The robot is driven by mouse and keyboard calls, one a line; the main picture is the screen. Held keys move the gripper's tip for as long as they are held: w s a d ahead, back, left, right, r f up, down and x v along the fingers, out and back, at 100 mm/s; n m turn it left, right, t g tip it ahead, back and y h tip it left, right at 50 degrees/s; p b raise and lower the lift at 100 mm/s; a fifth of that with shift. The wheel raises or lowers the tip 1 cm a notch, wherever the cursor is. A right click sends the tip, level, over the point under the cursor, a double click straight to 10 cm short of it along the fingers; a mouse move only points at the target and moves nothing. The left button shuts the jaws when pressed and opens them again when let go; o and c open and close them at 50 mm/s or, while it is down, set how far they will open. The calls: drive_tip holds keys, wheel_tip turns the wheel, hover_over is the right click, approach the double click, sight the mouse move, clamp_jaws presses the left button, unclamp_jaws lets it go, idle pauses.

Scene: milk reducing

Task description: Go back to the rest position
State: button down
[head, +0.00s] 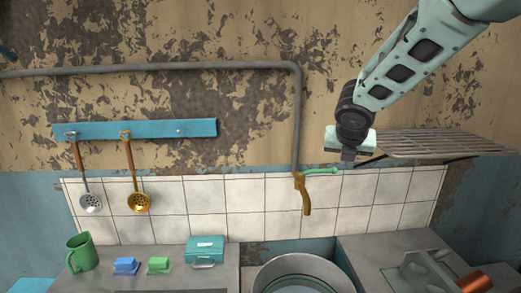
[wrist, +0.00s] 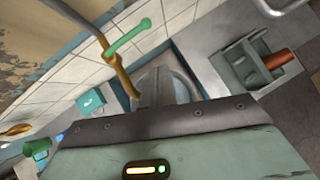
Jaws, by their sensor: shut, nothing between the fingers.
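A wire shelf (head: 430,143) juts from the wall close to my gripper's right. A tap with a green handle (head: 304,190) is below left, above a round basin (head: 300,272). Ladles (head: 137,200) hang from a blue rail (head: 150,131). The counter holds a teal box (head: 205,250) and a green mug (head: 82,253).

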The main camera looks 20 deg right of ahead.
drive_tip(key=s+a+f+m+g+y+b, duration=0.15)
drive_tip(key=s+a+f+m, duration=0.3)
drive_tip(key=a, duration=0.45)
drive_tip(key=s+a+f+m+g+y+b, duration=0.1)
drive_tip(key=s+a+f+m+y+b, duration=0.15)
drive_tip(key=s+a+m, duration=0.4)
drive_tip(key=s+a+f+m+g, duration=0.1)
drive_tip(key=s+a+f+m, duration=0.1)
drive_tip(key=s, duration=0.4)
drive_tip(key=s+a+f+m+g+y+b, duration=0.1)
drive_tip(key=s+a+f+m, duration=0.1)
drive_tip(key=s+a+m, duration=0.2)
drive_tip(key=s+a+f+m+g+b, duration=0.1)
drive_tip(key=s+a+f+m, duration=0.2)
drive_tip(key=s+a, duration=0.4)
drive_tip(key=shift+s+a+m+g, duration=0.3)
drive_tip(key=shift+s+a+g, duration=0.05)
drive_tip(key=shift+s, duration=0.1)
